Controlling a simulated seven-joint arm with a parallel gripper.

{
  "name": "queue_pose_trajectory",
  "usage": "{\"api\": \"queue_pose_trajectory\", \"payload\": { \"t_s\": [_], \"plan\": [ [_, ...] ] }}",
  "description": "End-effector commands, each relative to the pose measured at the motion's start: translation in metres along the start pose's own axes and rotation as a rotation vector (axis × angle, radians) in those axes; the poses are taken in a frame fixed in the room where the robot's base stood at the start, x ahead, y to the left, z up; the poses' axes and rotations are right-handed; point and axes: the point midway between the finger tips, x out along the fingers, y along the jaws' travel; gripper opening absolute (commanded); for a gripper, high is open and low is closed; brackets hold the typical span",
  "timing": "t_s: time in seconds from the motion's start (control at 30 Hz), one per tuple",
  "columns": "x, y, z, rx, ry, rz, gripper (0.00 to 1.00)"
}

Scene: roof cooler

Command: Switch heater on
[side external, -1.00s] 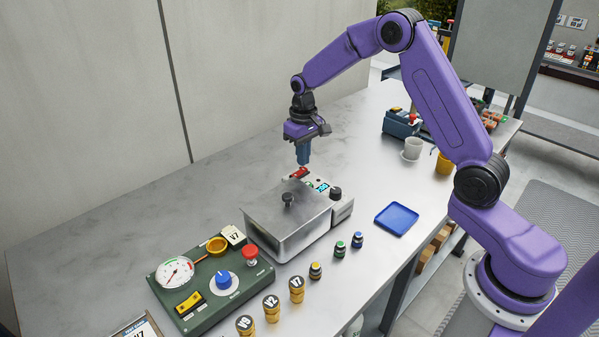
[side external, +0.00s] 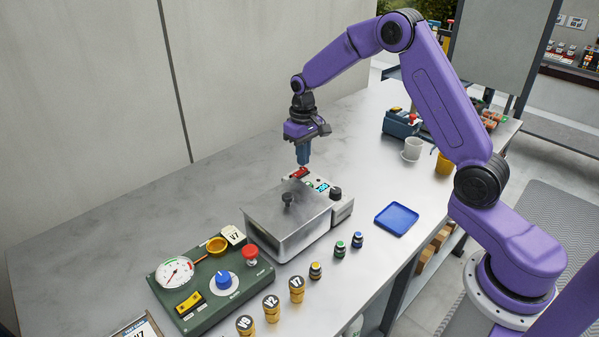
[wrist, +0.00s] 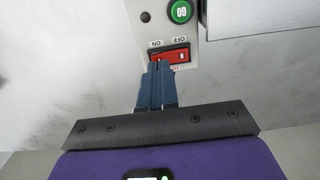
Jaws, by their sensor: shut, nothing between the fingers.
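The heater is a metal box with a lidded basin (side external: 288,222) and a control panel on its far end, in the middle of the bench. Its red rocker switch (wrist: 172,55) sits on the panel, with ON and OFF printed beside it; it also shows in the side external view (side external: 299,173). My gripper (wrist: 158,70) is shut and empty, pointing down. Its fingertips are at the switch, over the ON half and hiding part of it. I cannot tell whether they touch or press it. A green round button (wrist: 180,11) is beside the switch.
A dark knob (side external: 335,193) and a small lit display (side external: 322,187) are on the heater panel. A green control box (side external: 213,285) with gauge, several brass weights and small jars stand in front. A blue tray (side external: 396,219) lies at right.

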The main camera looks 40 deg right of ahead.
Motion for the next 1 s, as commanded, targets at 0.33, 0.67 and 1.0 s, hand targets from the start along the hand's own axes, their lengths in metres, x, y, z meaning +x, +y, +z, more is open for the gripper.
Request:
{"api": "queue_pose_trajectory", "payload": {
  "t_s": [0.33,0.67,1.0],
  "plan": [
    [0.002,0.0,0.0,0.0,-0.001,0.0,0.0],
    [0.006,0.0,0.0,0.0,-0.001,0.0,0.0],
    [0.011,0.0,0.0,0.0,-0.001,0.0,0.0]
  ]
}}
